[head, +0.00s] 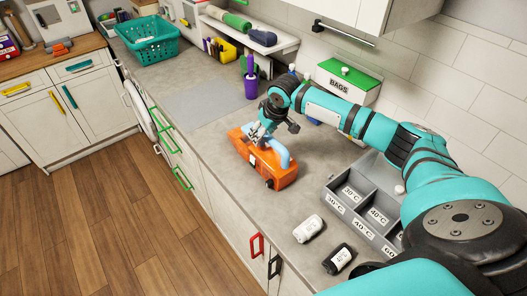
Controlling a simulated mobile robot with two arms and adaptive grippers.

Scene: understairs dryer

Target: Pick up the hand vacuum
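The hand vacuum (270,172), an orange body with a pale blue curved handle on top, rests on the grey counter in the middle of the head view. My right arm reaches in from the right, and my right gripper (259,135) is at the top of the vacuum, against or just above the far end of the handle. The gripper and wrist hide part of the vacuum's top, so I cannot tell whether the fingers close around the handle. My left gripper is not in view.
Counter left of the vacuum is clear.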

